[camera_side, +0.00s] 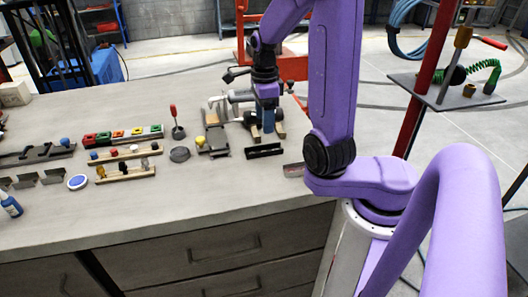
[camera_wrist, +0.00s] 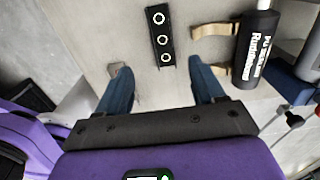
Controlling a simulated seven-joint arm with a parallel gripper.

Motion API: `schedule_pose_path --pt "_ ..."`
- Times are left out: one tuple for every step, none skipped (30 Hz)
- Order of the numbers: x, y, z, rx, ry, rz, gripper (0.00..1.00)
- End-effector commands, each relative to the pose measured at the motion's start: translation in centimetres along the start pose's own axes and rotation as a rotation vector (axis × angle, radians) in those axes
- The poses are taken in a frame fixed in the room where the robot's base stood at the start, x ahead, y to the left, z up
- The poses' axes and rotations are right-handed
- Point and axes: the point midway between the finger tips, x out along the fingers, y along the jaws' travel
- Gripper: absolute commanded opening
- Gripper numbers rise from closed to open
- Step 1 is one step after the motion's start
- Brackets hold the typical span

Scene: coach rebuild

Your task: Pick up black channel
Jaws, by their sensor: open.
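The black channel (camera_side: 264,151) lies on the bench in the side view, near the front right of the laid-out parts. In the wrist view the black channel (camera_wrist: 160,36) shows as a narrow dark bar with three light-ringed holes, running up the picture. My gripper (camera_side: 268,128) points down just behind the channel in the side view. In the wrist view my gripper's (camera_wrist: 161,72) two blue fingers are apart and empty. The near end of the channel shows above and between the fingertips. I cannot tell the exact height of the fingertips above the bench.
A black labelled cylinder (camera_wrist: 254,50) lies right of the channel in the wrist view, with tan curved supports (camera_wrist: 212,30) beside it. A small grey plate (camera_side: 293,169) lies right of the channel. A rail fixture (camera_side: 214,135) stands to its left. Bench in front is clear.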

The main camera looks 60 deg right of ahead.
Motion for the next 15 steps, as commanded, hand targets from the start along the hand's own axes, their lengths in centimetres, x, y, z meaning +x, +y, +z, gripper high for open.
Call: schedule_pose_path --pt "1.1 0.1 0.0 0.000 0.001 0.007 0.68" --pt "1.6 0.1 0.0 -0.001 0.002 0.007 0.68" --pt "2.3 0.1 0.0 -0.001 0.001 0.007 0.68" --pt "2.7 0.1 0.0 -0.001 0.001 0.007 0.68" --pt "3.1 0.1 0.0 -0.001 0.001 0.005 0.68" --pt "3.5 0.1 0.0 -0.001 0.001 0.005 0.68" --pt "3.8 0.0 0.0 -0.001 0.001 0.004 0.68" --pt "4.0 0.0 0.0 -0.001 0.000 0.003 0.68" --pt "4.2 0.0 0.0 -0.001 0.000 0.002 0.68" --pt "4.3 0.0 0.0 -0.001 0.000 0.002 0.68" --pt "4.5 0.0 0.0 -0.001 0.000 0.001 0.68" --pt "4.6 0.0 0.0 -0.001 0.000 0.001 0.68" --pt "4.7 0.0 0.0 -0.001 0.000 0.001 0.68" --pt "4.8 0.0 0.0 -0.001 0.000 0.002 0.68" --pt "5.1 -0.1 0.0 -0.001 0.000 0.002 0.68"
